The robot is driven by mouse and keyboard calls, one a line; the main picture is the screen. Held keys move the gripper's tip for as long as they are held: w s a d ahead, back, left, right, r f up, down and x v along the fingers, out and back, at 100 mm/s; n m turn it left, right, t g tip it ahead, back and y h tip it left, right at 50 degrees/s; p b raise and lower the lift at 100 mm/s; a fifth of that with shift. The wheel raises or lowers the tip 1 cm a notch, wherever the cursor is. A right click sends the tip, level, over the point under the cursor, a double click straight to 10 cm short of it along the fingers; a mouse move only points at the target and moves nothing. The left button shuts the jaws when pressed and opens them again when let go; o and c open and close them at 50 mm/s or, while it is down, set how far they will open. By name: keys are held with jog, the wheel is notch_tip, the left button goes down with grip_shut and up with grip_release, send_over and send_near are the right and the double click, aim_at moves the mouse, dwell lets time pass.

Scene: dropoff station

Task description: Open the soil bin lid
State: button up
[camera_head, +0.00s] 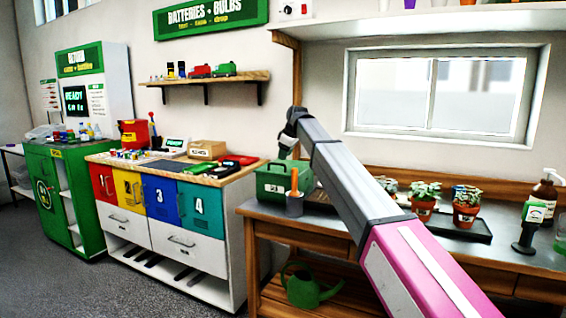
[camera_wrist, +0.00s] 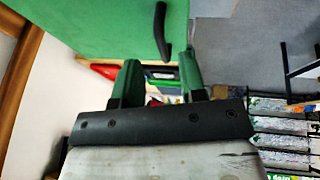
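A green box with a small white label, which I take to be the soil bin (camera_head: 270,184), stands on the grey-topped workbench in the head view. Its lid looks closed, though my arm hides part of it. My gripper (camera_head: 287,149) is just above the box, pointing down. In the wrist view a large flat green surface (camera_wrist: 95,30) with a dark curved handle (camera_wrist: 162,30) lies ahead, probably the lid. My gripper (camera_wrist: 158,72) shows two green fingers apart with no object held. The handle is beyond the fingertips; I cannot tell whether they touch.
A grey cup with an orange-handled tool (camera_head: 294,204) stands by the box. Potted plants (camera_head: 424,200) and a pump bottle (camera_head: 545,193) are to the right. A numbered-drawer cabinet (camera_head: 163,195) stands left. A green watering can (camera_head: 303,287) sits on the lower shelf.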

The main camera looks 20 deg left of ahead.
jog(key=shift+x, duration=2.05)
jog(key=shift+s, duration=0.1)
